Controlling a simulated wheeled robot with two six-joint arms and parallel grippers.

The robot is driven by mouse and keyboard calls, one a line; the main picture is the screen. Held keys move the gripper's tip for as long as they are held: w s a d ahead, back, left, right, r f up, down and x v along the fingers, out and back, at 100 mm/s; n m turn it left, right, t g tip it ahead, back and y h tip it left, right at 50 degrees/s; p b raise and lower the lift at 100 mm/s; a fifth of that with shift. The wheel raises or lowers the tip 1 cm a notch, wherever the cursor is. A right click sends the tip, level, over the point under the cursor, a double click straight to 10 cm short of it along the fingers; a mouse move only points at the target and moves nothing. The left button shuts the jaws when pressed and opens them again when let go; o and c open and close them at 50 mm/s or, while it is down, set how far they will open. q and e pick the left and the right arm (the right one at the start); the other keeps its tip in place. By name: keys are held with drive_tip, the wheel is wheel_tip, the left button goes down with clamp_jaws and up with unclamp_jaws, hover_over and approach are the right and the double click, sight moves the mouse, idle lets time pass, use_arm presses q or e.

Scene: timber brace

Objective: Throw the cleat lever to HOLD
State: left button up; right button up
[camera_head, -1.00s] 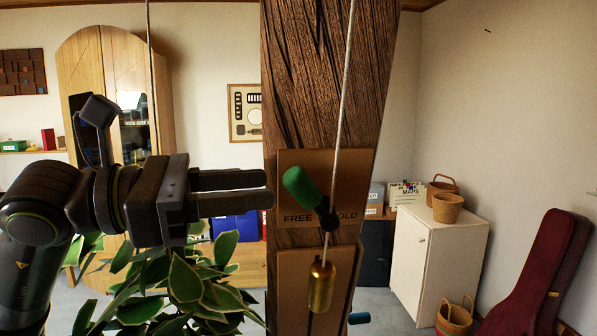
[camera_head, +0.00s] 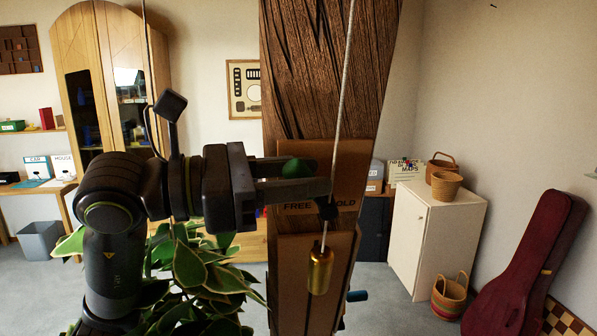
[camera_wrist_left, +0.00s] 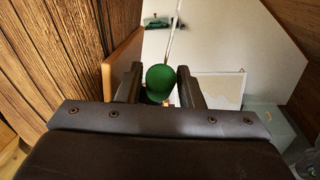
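The cleat lever's green handle (camera_head: 297,169) leans up and left from its dark pivot (camera_head: 328,211), on the FREE side of the wooden plate (camera_head: 350,165) lettered FREE and HOLD. Part of the lettering is covered. My left gripper (camera_head: 295,180) reaches in from the left with its fingers on either side of the handle, hiding part of it. In the left wrist view the round green handle end (camera_wrist_left: 162,79) sits between the two spread fingers, with a narrow gap at the left; firm contact cannot be made out. My right gripper is out of view.
The plate is on a thick timber post (camera_head: 325,70). A cord (camera_head: 345,80) runs down past the plate, and a brass weight (camera_head: 320,270) hangs below the lever. A leafy plant (camera_head: 195,275) stands below my left arm. A white cabinet (camera_head: 430,240) stands at the right.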

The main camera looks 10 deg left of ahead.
use_arm(q)
clamp_jaws()
drive_tip(key=shift+r, duration=0.1)
drive_tip(key=shift+d+r+y, duration=0.15)
drive_tip(key=shift+d+y, duration=0.15)
drive_tip(key=shift+y, duration=0.2)
drive_tip(key=shift+w+d+r+y, duration=0.15)
drive_tip(key=shift+d+y, duration=0.25)
drive_tip(key=shift+y, duration=0.6)
